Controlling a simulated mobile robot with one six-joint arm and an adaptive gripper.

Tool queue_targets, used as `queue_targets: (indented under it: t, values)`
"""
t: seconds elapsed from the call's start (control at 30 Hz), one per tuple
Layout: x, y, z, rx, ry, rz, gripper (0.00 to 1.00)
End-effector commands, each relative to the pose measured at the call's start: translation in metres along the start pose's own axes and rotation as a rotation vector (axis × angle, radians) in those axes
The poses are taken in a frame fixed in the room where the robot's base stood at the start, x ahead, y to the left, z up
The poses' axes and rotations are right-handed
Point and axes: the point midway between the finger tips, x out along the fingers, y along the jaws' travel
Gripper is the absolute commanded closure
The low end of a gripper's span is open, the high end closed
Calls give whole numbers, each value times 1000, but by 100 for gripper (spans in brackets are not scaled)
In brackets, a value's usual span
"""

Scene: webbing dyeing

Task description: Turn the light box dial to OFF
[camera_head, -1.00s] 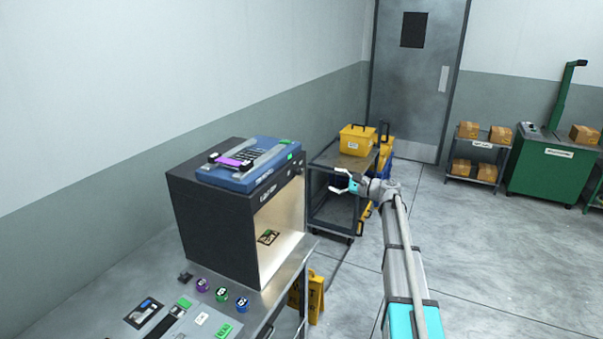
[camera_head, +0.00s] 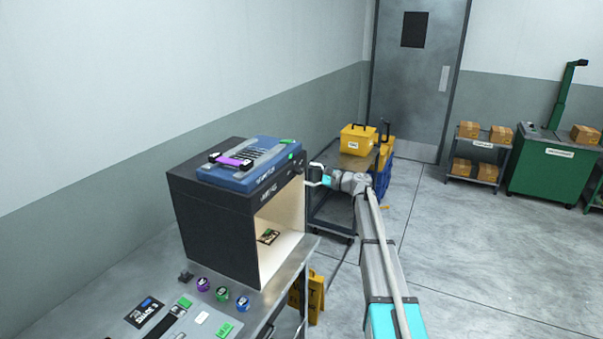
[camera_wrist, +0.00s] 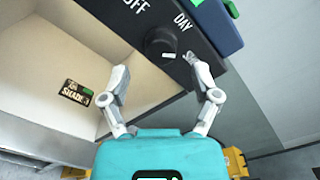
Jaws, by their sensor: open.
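The light box (camera_head: 212,222) is a black cabinet on the bench, with a pale, lit-looking interior open at the front. Its dial (camera_wrist: 160,41) is a dark round knob on the black top strip in the wrist view. The printed words OFF and DAY show beside it, and a small white mark sits at its lower edge. My gripper (camera_wrist: 154,67) is open, its two fingers apart and empty. The fingertips are near the dial, one to each side in the picture; I cannot tell whether they touch it. In the head view my gripper (camera_head: 313,174) is at the box's upper right front corner.
A blue device (camera_head: 245,170) lies on top of the box. A small labelled card (camera_wrist: 75,93) is inside. Several coloured jars (camera_head: 221,294) stand on the bench (camera_head: 283,295). A cart (camera_head: 330,212) with a yellow case (camera_head: 357,139) stands behind my arm.

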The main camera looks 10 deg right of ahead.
Motion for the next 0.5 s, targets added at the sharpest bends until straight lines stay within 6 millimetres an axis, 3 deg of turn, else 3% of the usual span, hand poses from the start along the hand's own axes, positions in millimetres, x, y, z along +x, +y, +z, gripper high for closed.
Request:
queue_targets:
  t: [0.2,0.5]
  values:
    - [28,-1,-1,0,0,0,21]
    - [40,0,0,0,1,-1,21]
